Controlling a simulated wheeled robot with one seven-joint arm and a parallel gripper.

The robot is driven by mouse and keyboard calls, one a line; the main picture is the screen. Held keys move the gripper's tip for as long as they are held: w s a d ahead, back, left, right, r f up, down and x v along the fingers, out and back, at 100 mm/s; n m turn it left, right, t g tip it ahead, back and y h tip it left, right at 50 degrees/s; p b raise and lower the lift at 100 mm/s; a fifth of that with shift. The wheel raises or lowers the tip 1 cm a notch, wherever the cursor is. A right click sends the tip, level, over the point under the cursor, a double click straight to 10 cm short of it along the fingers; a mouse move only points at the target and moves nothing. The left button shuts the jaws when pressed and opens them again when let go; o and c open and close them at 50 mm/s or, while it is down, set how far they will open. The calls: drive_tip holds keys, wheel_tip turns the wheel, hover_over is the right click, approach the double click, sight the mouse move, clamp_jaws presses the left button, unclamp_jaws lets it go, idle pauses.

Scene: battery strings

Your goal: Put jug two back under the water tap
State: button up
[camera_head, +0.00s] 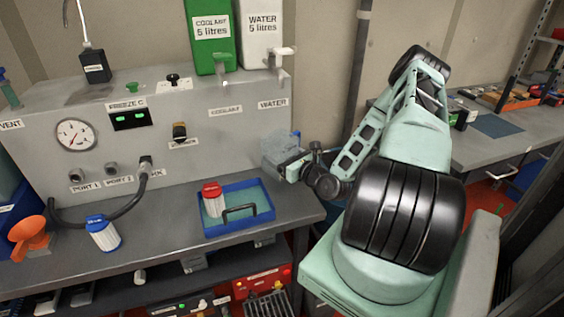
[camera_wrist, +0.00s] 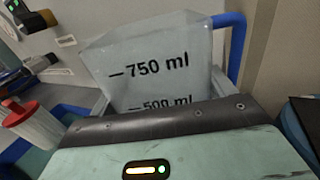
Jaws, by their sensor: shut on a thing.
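A clear jug (camera_wrist: 150,62) with 750 ml and 500 ml marks and a blue handle (camera_wrist: 236,40) fills the middle of the wrist view. In the head view the jug (camera_head: 272,149) is small, at the right end of the grey panel, partly behind my gripper (camera_head: 293,166). My gripper is shut on it; the fingertips are hard to make out. No number on the jug can be read. The white water tap (camera_head: 283,52) sits low on the white water container (camera_head: 262,25), well above the jug. I cannot tell whether the jug touches the bench.
A blue tray (camera_head: 240,228) with a red-capped jar (camera_head: 212,199) lies on the bench left of my gripper. A second bench (camera_head: 495,145) is at right.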

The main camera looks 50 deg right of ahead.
drive_tip(key=shift+f, duration=1.55)
drive_tip(key=shift+f, duration=0.15)
drive_tip(key=o, duration=1.2)
drive_tip(key=s+b, duration=0.1)
drive_tip(key=s, duration=0.2)
drive_tip(key=s+a+b, duration=0.1)
drive_tip(key=s, duration=0.3)
drive_tip(key=s+b, duration=0.2)
drive_tip(key=s, duration=0.2)
drive_tip(key=shift+a, duration=0.35)
drive_tip(key=shift+s+a, duration=0.1)
drive_tip(key=shift+s, duration=0.4)
